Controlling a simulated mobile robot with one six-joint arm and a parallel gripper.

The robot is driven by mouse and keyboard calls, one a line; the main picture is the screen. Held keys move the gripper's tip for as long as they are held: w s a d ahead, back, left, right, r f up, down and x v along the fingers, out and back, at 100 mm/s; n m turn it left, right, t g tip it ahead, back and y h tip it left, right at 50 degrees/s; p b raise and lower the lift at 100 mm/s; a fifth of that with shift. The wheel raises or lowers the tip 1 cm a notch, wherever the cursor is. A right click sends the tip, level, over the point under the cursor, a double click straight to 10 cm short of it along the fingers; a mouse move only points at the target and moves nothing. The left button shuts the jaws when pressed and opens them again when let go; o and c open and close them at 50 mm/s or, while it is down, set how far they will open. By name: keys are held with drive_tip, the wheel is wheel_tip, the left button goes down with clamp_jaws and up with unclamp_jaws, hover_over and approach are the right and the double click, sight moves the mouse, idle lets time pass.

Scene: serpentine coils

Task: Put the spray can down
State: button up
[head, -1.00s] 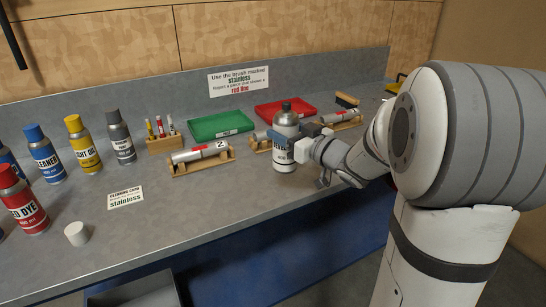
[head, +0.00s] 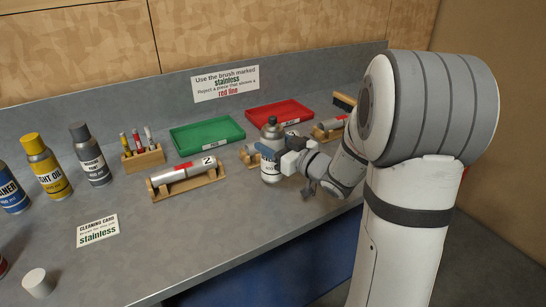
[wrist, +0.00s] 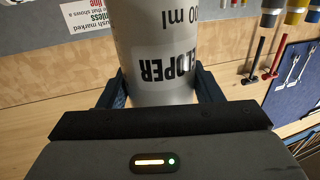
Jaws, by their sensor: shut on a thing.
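The spray can (head: 270,171) is white with a grey top. My gripper (head: 268,153) is shut around its body, with blue fingers at its sides, and holds it upright over the right part of the bench. Whether its base touches the bench is not clear. In the wrist view the can (wrist: 160,45) fills the space between the two fingers (wrist: 163,92), and its upside-down label shows "ELOPER" and "ml". The can partly hides a wooden cradle behind it.
The grey bench (head: 190,235) has clear room in front of the can. Cradled piece 2 (head: 187,173) lies left of it. Green tray (head: 207,132) and red tray (head: 279,113) stand behind. A yellow can (head: 47,168), a grey can (head: 92,158) and a white cap (head: 38,283) are farther left.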

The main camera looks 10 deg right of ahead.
drive_tip(key=shift+f, duration=1.7)
drive_tip(key=shift+f+b, duration=0.15)
drive_tip(key=shift+b, duration=0.15)
drive_tip(key=o, duration=1.3)
drive_tip(key=shift+c, duration=0.2)
